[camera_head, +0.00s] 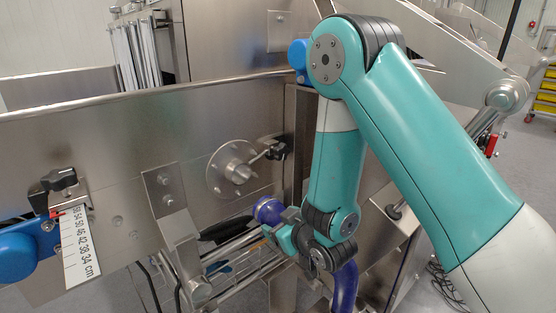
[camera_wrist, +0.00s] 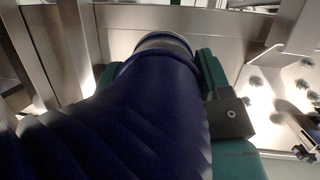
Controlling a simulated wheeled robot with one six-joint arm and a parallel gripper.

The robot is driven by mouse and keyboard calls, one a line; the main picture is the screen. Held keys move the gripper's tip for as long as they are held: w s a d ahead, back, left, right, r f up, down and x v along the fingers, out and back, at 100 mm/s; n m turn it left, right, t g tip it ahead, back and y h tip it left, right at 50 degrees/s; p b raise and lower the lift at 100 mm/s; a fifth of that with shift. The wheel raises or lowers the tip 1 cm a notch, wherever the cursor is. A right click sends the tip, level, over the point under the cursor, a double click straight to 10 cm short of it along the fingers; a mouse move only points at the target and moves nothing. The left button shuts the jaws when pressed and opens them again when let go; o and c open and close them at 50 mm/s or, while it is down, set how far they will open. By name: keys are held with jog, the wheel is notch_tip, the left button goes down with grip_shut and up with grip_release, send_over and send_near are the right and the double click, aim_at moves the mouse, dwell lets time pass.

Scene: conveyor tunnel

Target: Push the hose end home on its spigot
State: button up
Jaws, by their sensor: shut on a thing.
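The dark blue ribbed hose (camera_wrist: 130,110) fills the middle of the wrist view. Its smooth end cuff (camera_wrist: 160,58) sits between the green fingers of my gripper (camera_wrist: 158,72). A pale grey rim shows at the far end of the cuff; I cannot tell whether it is the spigot or the hose's own edge. In the head view my gripper (camera_head: 277,229) is shut on the hose end (camera_head: 268,211), beside the steel panel. The hose (camera_head: 345,287) hangs down behind my wrist. The spigot cannot be made out for certain, nor how far the hose sits on it.
A steel side panel (camera_head: 110,150) carries a round flange with a shaft (camera_head: 236,172) and a black knob (camera_head: 277,150). A scale plate (camera_head: 80,250) and blue part (camera_head: 20,247) are at left. A bright bracket (camera_wrist: 285,85) stands right in the wrist view.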

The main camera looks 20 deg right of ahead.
aim_at(261, 203)
jog(key=shift+n, duration=0.8)
jog(key=r+p, duration=0.1)
jog(key=r, duration=0.1)
jog(key=a+r+p, duration=0.1)
jog(key=r, duration=0.2)
jog(key=r+p, duration=0.1)
jog(key=r, duration=0.1)
jog(key=shift+s+a+r, duration=0.15)
jog(key=shift+s+r, duration=0.1)
jog(key=shift+r, duration=0.15)
jog(key=w+p, duration=0.1)
jog(key=w+a+p, duration=0.1)
jog(key=w, duration=0.1)
jog(key=w+p, duration=0.1)
jog(key=shift+w+a+p, duration=0.25)
jog(key=shift+w+p, duration=0.05)
jog(key=shift+p, duration=0.1)
jog(key=shift+w+a+f, duration=0.1)
jog(key=shift+w, duration=0.3)
jog(key=shift+w+a, duration=0.2)
jog(key=shift+w, duration=0.45)
jog(key=shift+w+a, duration=0.25)
jog(key=shift+w, duration=0.4)
jog(key=shift+w+a, duration=0.2)
jog(key=shift+w, duration=0.45)
jog(key=o, duration=1.4)
jog(key=shift+c, duration=0.2)
